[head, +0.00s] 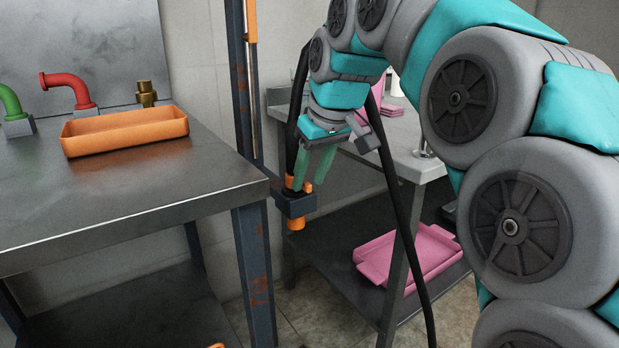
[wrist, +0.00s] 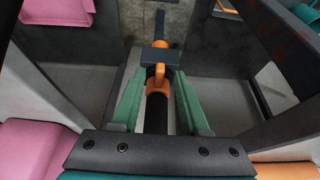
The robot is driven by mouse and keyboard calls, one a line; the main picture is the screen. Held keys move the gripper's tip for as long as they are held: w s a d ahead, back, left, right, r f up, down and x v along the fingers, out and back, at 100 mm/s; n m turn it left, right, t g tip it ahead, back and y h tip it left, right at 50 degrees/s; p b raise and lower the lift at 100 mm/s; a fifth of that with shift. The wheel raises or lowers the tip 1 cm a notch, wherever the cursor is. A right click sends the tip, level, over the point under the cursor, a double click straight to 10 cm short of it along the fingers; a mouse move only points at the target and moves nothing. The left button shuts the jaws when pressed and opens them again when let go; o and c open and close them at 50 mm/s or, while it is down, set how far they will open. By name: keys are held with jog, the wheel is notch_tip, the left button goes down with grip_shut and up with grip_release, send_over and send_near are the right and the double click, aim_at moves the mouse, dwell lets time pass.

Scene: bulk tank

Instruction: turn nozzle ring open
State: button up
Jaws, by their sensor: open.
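The nozzle hangs upright in a dark blue holder (head: 295,204) beside the post between the two tables. Its orange ring (head: 305,187) shows just above the holder and its orange tip (head: 297,224) below. My gripper (head: 310,180) points down at the ring, with green fingers spread. In the wrist view, my gripper (wrist: 159,80) is open, one finger on each side of the nozzle's black body. The orange ring (wrist: 158,77), with a raised lug, lies between the fingertips, against the holder (wrist: 160,56). Small gaps seem to separate fingers and ring; contact is unclear.
A steel table (head: 120,205) at the left bears an orange tray (head: 125,136) and red and green pipe elbows. A grey table at the right has a pink tray (head: 425,257) on its lower shelf. A black hose (head: 405,230) hangs in front of it.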

jog(key=shift+w+a+f, duration=0.1)
jog(key=shift+w+f, duration=0.05)
jog(key=shift+f, duration=0.15)
grip_shut()
dwell(0.5)
